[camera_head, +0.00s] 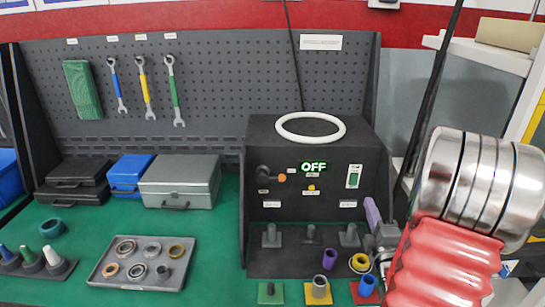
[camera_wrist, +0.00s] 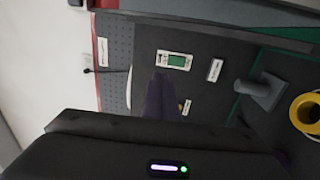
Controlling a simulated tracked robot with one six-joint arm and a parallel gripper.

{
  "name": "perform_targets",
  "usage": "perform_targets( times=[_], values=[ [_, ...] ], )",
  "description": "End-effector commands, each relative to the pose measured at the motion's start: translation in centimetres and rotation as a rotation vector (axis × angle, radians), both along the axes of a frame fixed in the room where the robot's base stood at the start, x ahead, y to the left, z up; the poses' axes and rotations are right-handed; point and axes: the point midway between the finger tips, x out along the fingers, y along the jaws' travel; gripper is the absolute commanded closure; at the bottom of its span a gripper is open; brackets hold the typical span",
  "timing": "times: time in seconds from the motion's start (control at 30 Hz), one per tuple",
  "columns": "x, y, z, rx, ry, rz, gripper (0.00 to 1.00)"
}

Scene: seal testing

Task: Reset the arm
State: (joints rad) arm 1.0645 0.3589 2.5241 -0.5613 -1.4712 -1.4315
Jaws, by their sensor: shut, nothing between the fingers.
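My arm, with a red ribbed sleeve and silver rounded links, fills the right side of the head view. My gripper (camera_head: 373,212) shows there as a purple finger beside the right end of the black test box (camera_head: 285,145). In the wrist view my gripper (camera_wrist: 160,85) points at the box's front panel, with its dark purple fingers together and nothing between them. A green and white switch (camera_wrist: 174,61) lies just beyond the fingertips. I cannot tell whether the fingers touch the panel. The display (camera_head: 320,167) reads OFF.
A white ring (camera_head: 310,127) lies on top of the box. A grey tray (camera_head: 112,283) holds several rings. Cases (camera_head: 180,183) stand at the left. Green table is clear between tray and box.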

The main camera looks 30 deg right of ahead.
Motion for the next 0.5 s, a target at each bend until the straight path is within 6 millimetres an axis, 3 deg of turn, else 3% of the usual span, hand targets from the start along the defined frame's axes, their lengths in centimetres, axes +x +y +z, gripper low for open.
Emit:
perform_targets(
  times=[0.27,0.5],
  values=[
    [0.7,0.4,0.2,0.02,0.009,0.008,1.0],
    [3.8,2.5,0.8,0.158,0.065,0.032,1.0]
  ],
)
